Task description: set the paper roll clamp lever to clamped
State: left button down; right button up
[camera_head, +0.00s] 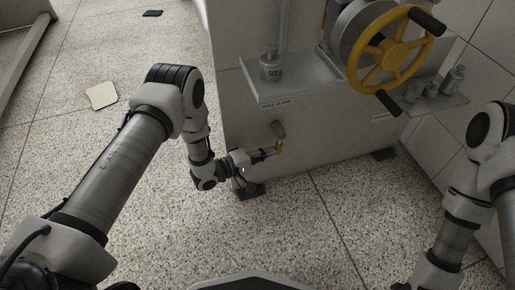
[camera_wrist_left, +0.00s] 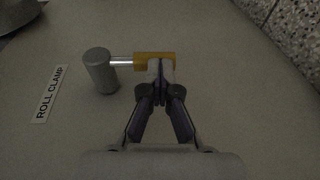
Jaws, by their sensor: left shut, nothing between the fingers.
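The roll clamp lever shows in the left wrist view as a grey cylindrical hub (camera_wrist_left: 100,70) with a short metal rod and a yellow grip (camera_wrist_left: 155,58). In the head view its hub (camera_head: 279,129) sticks out of the machine's front panel, below the "ROLL CLAMP" label (camera_head: 277,101). My left gripper (camera_head: 272,151) is at the lever's yellow end. In the left wrist view its fingers (camera_wrist_left: 159,80) are shut, with the tips at the lower edge of the yellow grip; I cannot tell if they touch. My right gripper is out of view; only part of that arm shows.
A yellow handwheel (camera_head: 397,50) with black handles is on the machine's upper right. A weight marked 500 (camera_head: 271,68) stands on a small shelf (camera_head: 305,84) above the lever. More weights stand on a right shelf (camera_head: 440,102).

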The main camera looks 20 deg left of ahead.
aim_at(279, 151)
pick_arm(q)
jog(key=w+d, duration=0.1)
jog(key=w+d+t+h, duration=0.1)
jog(key=d, duration=0.1)
jog(key=shift+f+b, duration=0.35)
jog(key=shift+f, duration=0.05)
jog(key=shift+p+x, duration=0.35)
jog(key=shift+x, duration=0.8)
jog(key=shift+d+r, duration=0.1)
jog(key=shift+d, duration=0.15)
